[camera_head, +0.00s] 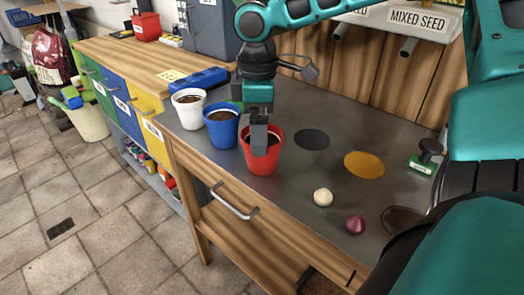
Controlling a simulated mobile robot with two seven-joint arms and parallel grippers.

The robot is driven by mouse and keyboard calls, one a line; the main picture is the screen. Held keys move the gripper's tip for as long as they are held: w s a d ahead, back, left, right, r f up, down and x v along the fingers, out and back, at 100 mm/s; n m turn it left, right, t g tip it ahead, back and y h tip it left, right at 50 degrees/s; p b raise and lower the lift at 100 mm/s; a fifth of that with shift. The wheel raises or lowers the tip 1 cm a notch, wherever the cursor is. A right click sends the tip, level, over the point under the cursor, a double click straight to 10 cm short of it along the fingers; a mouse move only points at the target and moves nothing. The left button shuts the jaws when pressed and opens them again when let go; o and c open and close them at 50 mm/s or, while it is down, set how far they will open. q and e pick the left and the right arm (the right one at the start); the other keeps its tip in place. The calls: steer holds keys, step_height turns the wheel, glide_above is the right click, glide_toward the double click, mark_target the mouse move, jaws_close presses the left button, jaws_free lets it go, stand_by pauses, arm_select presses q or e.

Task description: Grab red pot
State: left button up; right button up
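The red pot (264,161) stands upright on the grey worktop, at the near end of a row of pots. My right gripper (259,147) points down at it from above. Its grey fingers overlap the pot's rim and opening. I see the fingers nearly edge-on, so the gap between them is hidden. I cannot tell whether they grip the pot wall or only stand at it. My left gripper is not in view.
A blue pot (222,138) and a white pot (188,116), both with soil, stand close behind to the left. A white bulb (323,197), a purple bulb (355,224) and a green-based stamp (421,165) lie to the right. A drawer handle (234,202) projects in front.

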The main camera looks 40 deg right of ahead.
mark_target(266, 165)
steer(key=f, duration=0.1)
steer(key=f+b, duration=0.1)
steer(key=f, duration=0.3)
steer(key=shift+s+d+f, duration=0.1)
steer(key=shift+d, duration=0.2)
steer(key=shift+c, duration=0.3)
steer(key=c, duration=0.7)
